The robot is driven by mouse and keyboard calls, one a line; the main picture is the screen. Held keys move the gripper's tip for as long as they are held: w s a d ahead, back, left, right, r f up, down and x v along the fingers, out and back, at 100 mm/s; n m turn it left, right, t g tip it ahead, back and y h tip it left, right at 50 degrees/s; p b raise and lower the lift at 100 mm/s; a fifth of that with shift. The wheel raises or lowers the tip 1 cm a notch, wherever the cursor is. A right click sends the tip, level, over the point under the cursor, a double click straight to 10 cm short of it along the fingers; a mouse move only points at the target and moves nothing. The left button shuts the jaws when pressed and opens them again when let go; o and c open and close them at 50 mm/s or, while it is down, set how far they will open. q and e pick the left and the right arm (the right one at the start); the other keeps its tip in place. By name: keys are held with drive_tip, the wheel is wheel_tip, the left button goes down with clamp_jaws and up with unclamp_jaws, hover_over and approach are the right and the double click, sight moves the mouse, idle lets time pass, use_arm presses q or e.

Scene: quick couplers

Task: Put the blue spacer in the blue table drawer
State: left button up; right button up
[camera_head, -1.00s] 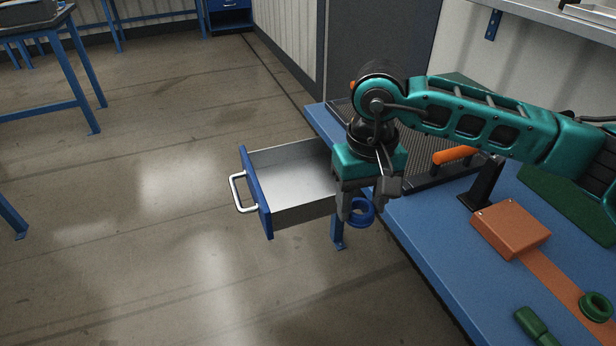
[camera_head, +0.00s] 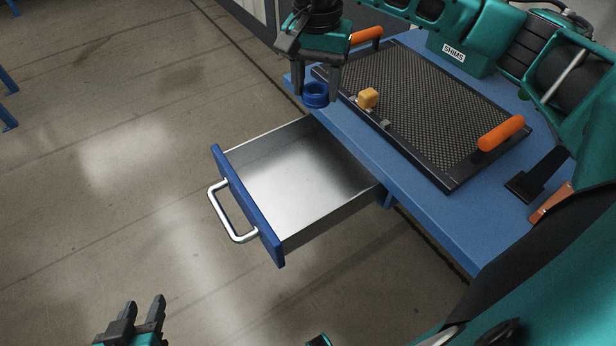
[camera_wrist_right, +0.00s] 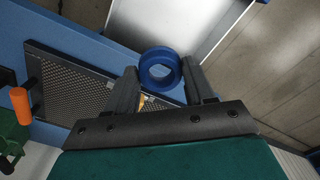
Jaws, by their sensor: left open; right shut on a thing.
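The blue spacer (camera_head: 315,94) is a ring held between the fingertips of my right gripper (camera_head: 318,88), which is shut on it. In the right wrist view the spacer (camera_wrist_right: 161,69) sits between the two fingers. In the head view it appears just behind the open drawer, near the table's edge. The blue table drawer (camera_head: 246,212) is pulled out, with a blue front, a silver handle and a bare metal inside that looks empty. The drawer (camera_wrist_right: 176,25) shows at the top of the wrist view. My left gripper (camera_head: 142,306) is open and empty, low at the left.
On the blue table (camera_head: 425,216) lies a dark mesh tray (camera_head: 440,115) with orange handles (camera_head: 501,133). The floor left of the drawer is clear.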

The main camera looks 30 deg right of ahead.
drive_tip(key=w+d+m+b, duration=0.1)
drive_tip(key=w+d+m, duration=0.1)
drive_tip(key=d+m, duration=0.3)
wheel_tip(320, 180, down, 19)
drive_tip(key=b, duration=0.3)
drive_tip(key=shift+w+a+f+m, duration=0.2)
drive_tip(key=shift+a+m, duration=0.1)
drive_tip(key=shift+m, duration=0.1)
drive_tip(key=shift+f, duration=0.15)
drive_tip(key=shift+f+b, duration=0.5)
drive_tip(key=shift+b, duration=0.2)
drive_tip(key=o, duration=1)
drive_tip(key=shift+r, duration=0.15)
